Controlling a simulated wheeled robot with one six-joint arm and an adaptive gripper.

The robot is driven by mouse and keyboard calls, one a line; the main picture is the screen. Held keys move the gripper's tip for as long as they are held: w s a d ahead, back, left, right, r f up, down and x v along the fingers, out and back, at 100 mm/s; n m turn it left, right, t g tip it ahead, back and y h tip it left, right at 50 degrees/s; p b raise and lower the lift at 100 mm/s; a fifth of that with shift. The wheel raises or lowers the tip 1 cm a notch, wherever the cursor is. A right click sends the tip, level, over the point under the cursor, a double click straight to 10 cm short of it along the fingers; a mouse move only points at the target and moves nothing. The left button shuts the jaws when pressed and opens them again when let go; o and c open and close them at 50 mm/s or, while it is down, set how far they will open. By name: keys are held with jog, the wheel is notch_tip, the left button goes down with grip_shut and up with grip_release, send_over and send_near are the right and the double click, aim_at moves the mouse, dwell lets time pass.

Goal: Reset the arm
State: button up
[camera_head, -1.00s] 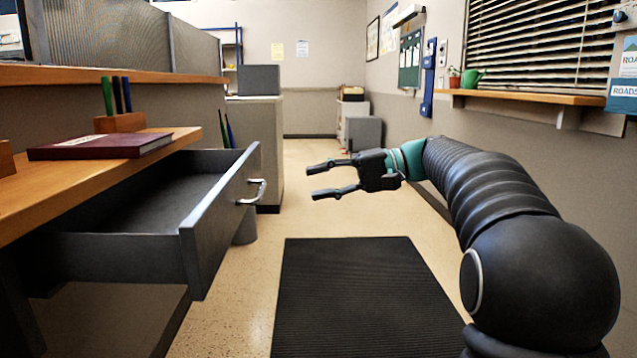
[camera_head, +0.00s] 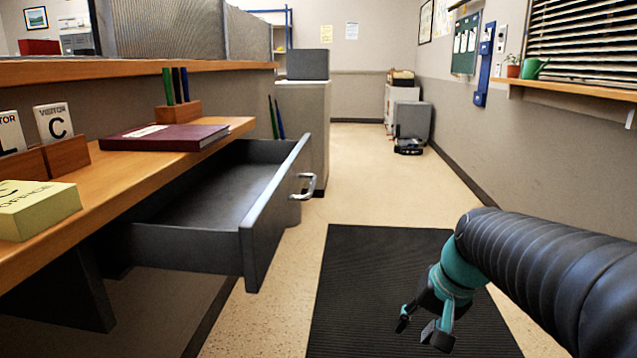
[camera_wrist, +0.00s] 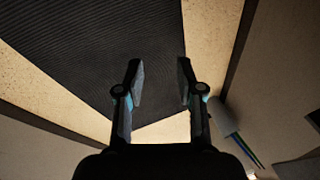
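My gripper (camera_head: 421,334) is at the lower right of the head view, pointing down over the dark floor mat (camera_head: 375,265). In the wrist view, the two fingers of my gripper (camera_wrist: 159,85) stand apart with nothing between them. The mat (camera_wrist: 110,50) and pale floor lie beyond them. My gripper is clear of the open drawer and touches nothing that I can see.
A grey drawer (camera_head: 190,240) with a metal handle (camera_head: 304,186) stands open under the wooden desk (camera_head: 115,185) at left. A maroon book (camera_head: 165,137), a pen holder (camera_head: 178,111) and a yellow note block (camera_head: 38,208) sit on the desk. The aisle floor (camera_head: 365,160) is clear.

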jog(key=s+a+r+n+t+h+p, duration=0.1)
jog(key=s+r+p, duration=0.4)
jog(key=s, duration=0.8)
jog(key=shift+s+n+t+h, duration=0.35)
jog(key=shift+n+t+h, duration=0.45)
jog(key=shift+n, duration=0.5)
